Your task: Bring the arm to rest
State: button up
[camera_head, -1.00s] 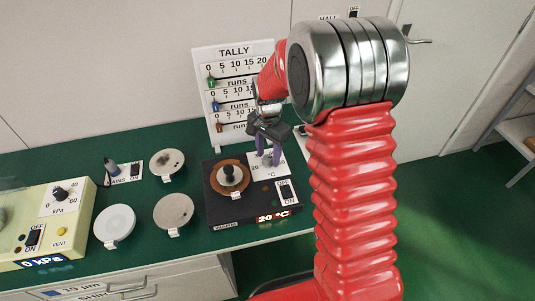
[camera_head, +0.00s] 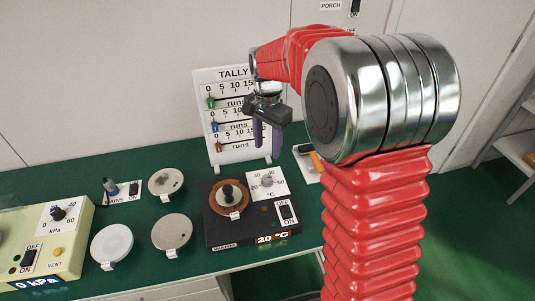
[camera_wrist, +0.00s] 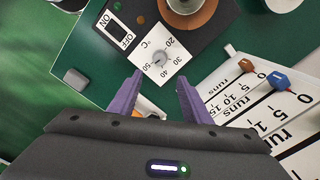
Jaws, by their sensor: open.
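My red arm rises at the right in the head view and bends over toward the bench. My gripper (camera_head: 266,140) hangs from it with its purple fingers pointing down, in front of the tally board (camera_head: 233,112). The fingers are apart, with nothing between them. In the wrist view my gripper (camera_wrist: 155,98) also shows open and empty. It is above the hotplate (camera_wrist: 185,45), near the temperature dial (camera_wrist: 158,60), and apart from it.
The hotplate (camera_head: 225,234) reads 20 °C and bears a black-knobbed part. Several round discs, such as the white plate (camera_head: 112,243), lie on the green bench. A cream pressure box (camera_head: 45,245) stands at the left. Shelves (camera_head: 515,130) stand at the right.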

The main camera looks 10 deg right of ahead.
jog(key=shift+r, duration=0.3)
dwell(0.4)
jog(key=s+r+n+t, duration=0.2)
jog(key=s+r+n, duration=0.1)
jog(key=s, duration=0.6)
jog(key=s+r+n+t, duration=0.1)
jog(key=s+r+n, duration=0.2)
jog(key=s, duration=0.5)
jog(key=s+r+n+t, duration=0.2)
jog(key=s+n, duration=0.3)
jog(key=s, duration=0.4)
jog(key=shift+s+r+t, duration=0.3)
jog(key=shift+s+r, duration=0.05)
jog(key=shift+r, duration=0.1)
